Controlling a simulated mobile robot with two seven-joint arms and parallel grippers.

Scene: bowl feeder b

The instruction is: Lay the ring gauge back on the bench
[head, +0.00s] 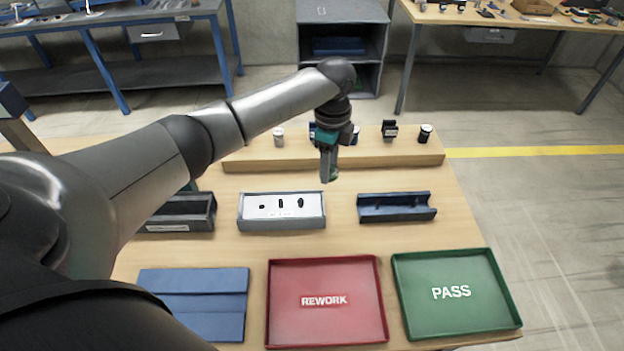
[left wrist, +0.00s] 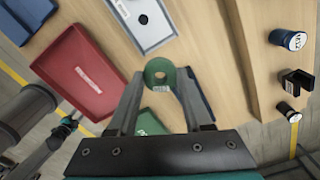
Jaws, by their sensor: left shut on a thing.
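The ring gauge is a green ring with a hole in its middle, seen in the left wrist view (left wrist: 153,82). It sits between the fingertips of my left gripper (left wrist: 160,76), which is shut on it. In the head view my left gripper (head: 330,177) points down above the bench (head: 345,240), near the front edge of the raised wooden shelf. There only a little green of the ring gauge shows at the fingertips. The ring appears held above the bench top. My right gripper seems to show small and dark at the lower left of the left wrist view (left wrist: 70,121); its fingers are unclear.
A grey slotted block (head: 282,222), a blue cradle (head: 396,213) and a dark bin (head: 180,222) stand mid-bench. A blue mat (head: 195,305), red REWORK tray (head: 325,328) and green PASS tray (head: 460,318) lie in front. Small items stand on the wooden shelf (head: 400,158).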

